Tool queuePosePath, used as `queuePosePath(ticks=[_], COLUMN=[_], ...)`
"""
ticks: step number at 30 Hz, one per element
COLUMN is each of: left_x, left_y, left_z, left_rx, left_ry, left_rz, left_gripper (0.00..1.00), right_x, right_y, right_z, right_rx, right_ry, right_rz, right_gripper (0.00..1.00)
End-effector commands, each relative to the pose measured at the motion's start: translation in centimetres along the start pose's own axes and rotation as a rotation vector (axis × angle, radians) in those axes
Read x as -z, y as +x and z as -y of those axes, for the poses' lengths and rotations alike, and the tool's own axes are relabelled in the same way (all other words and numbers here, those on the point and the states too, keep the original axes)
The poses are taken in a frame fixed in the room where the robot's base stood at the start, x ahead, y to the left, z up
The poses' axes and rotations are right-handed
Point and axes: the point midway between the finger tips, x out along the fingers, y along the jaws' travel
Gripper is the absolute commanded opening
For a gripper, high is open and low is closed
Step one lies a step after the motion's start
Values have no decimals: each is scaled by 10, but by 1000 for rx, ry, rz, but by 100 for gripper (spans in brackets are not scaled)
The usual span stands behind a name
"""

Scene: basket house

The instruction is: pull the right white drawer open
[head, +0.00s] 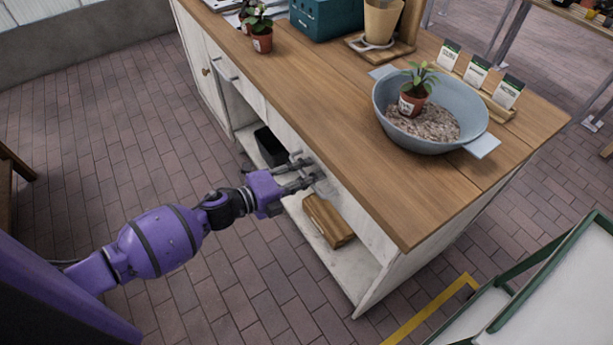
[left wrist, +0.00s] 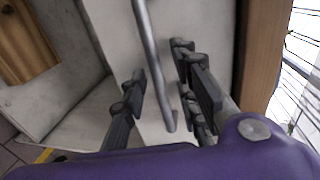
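The right white drawer (head: 352,208) is a pale front panel just under the wooden countertop. It looks flush with the cabinet, though my gripper hides part of it. Its grey bar handle (left wrist: 151,55) shows in the left wrist view, running down between my fingers. My left gripper (head: 308,172) is at this drawer front. In the left wrist view the gripper (left wrist: 162,88) is open, with one finger on each side of the handle. A gap shows on both sides of the bar; contact is not visible. My right gripper is in neither view.
The left drawer (head: 240,77) has its own handle. Below, an open shelf holds a black bin (head: 269,148) and a wooden box (head: 327,222). The countertop (head: 330,120) carries a grey basin (head: 468,118) and pots. A green-framed stand (head: 530,268) is at lower right. Brick floor in front is clear.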

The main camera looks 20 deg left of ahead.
Motion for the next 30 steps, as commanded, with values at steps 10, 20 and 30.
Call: queuePosePath(ticks=[10,20,30], left_x=[0,0,-1], left_y=[0,0,-21], left_z=[0,0,-5], left_rx=[0,0,-3], left_ry=[-1,-1,-2], left_rz=[1,1,3], left_gripper=[3,0,0], right_x=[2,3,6], right_y=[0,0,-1], right_z=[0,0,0], right_rx=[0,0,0], right_ry=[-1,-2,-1], right_rz=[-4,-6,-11], right_gripper=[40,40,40])
